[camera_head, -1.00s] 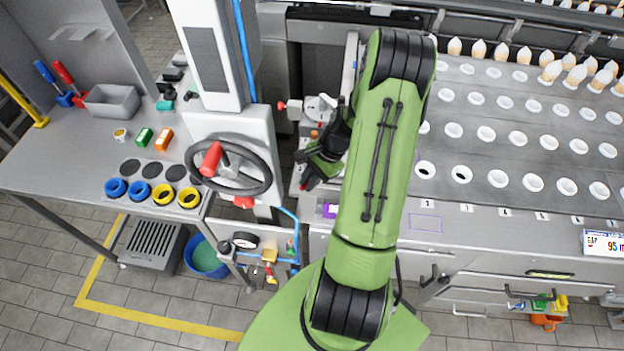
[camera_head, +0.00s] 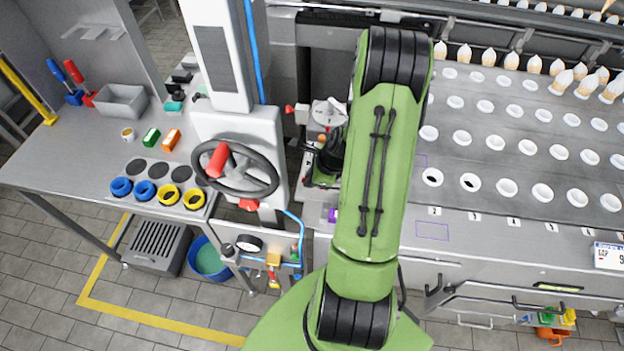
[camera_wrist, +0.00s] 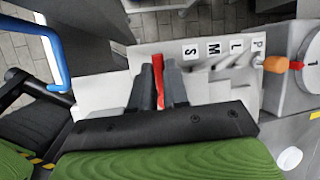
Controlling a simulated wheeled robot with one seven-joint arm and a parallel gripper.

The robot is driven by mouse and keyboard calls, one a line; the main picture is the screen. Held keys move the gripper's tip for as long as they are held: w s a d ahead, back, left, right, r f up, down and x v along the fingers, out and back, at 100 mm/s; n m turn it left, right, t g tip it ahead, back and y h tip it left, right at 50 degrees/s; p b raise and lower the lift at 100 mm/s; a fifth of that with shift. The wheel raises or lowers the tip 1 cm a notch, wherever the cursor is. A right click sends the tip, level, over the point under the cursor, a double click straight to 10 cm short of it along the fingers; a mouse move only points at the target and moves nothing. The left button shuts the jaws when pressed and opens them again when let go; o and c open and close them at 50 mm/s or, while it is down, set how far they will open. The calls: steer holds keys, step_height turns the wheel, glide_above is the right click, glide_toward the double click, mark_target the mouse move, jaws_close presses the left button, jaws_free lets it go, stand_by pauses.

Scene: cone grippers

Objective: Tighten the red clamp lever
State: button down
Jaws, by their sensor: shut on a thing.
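The red clamp lever (camera_wrist: 158,82) stands between the two dark fingers of my gripper (camera_wrist: 160,78) in the wrist view. The fingers are shut on it, one on each side, and only a narrow red strip shows. Behind it is a light plate marked with the letters S, M, L and P (camera_wrist: 222,48). In the head view my gripper's green and black end (camera_head: 326,166) is partly hidden by my arm, beside the machine's left end. The lever cannot be made out there.
An orange knob (camera_wrist: 275,64) and a round dial (camera_wrist: 313,62) stand right of the lever. A black handwheel (camera_head: 235,168) with a red handle stands left of my gripper. A blue pipe (camera_wrist: 45,50) runs at the wrist view's left. White cups fill the conveyor at right.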

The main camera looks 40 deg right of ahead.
steer(key=shift+d+m, duration=0.15)
steer(key=shift+m, duration=0.35)
steer(key=c, duration=1.4)
jaws_free()
steer(key=shift+r, duration=0.1)
steer(key=p+v, duration=0.2)
steer(key=v, duration=1.3)
steer(key=shift+s+r, duration=0.2)
steer(key=shift+r, duration=0.1)
